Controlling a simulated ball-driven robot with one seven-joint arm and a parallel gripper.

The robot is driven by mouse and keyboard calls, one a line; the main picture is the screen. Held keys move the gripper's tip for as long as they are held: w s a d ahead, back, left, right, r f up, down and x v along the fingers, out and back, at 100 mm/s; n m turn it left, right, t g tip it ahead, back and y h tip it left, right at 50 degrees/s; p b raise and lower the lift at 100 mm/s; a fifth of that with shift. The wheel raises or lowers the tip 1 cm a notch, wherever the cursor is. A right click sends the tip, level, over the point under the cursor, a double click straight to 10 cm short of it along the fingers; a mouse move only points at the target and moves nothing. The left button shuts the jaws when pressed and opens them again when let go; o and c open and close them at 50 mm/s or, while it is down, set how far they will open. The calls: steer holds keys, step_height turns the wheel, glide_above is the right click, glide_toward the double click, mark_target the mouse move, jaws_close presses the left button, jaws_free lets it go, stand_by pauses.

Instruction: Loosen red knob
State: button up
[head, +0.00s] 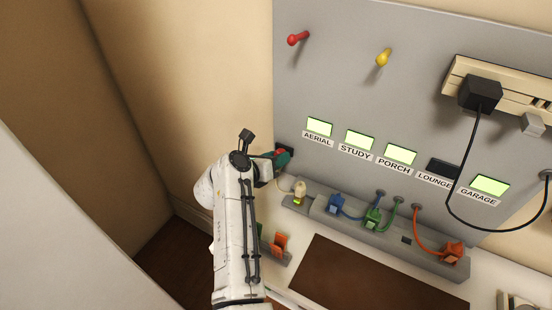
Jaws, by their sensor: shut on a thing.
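My gripper (282,157) is at the left edge of the grey panel (330,85), left of the AERIAL label. Its teal fingers are shut on a small red part, which I take to be the red knob (281,151). The fingers and a dark square around it hide most of the knob, so its turn cannot be told. A separate red ball-ended peg (297,38) sticks out at the panel's upper left, well above my gripper and apart from it.
A yellow peg (383,57) stands on the upper panel. Several label screens sit mid-panel; the LOUNGE screen (443,168) is dark. A grey strip (330,216) below holds coloured plugs and cables. A black plug (480,93) trails a cable at right. A brown mat (370,280) is clear.

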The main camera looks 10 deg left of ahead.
steer(key=n+h+b, duration=0.2)
steer(key=n+b, duration=0.1)
steer(key=shift+a+f, duration=0.2)
steer(key=shift+f, duration=0.1)
steer(key=n+h+b, duration=0.1)
steer(key=n+b, duration=0.1)
steer(key=b, duration=0.1)
steer(key=shift+n+h, duration=0.3)
steer(key=shift+n+h+b, duration=0.3)
steer(key=shift+n+b, duration=0.3)
steer(key=shift+b, duration=0.1)
steer(key=shift+t, duration=0.3)
steer(key=o, duration=1)
steer(key=shift+o, duration=0.2)
steer(key=shift+r, duration=0.1)
steer(key=v, duration=1)
steer(key=shift+s+a+b, duration=0.2)
steer(key=shift+a+b, duration=0.1)
steer(key=shift+b, duration=0.15)
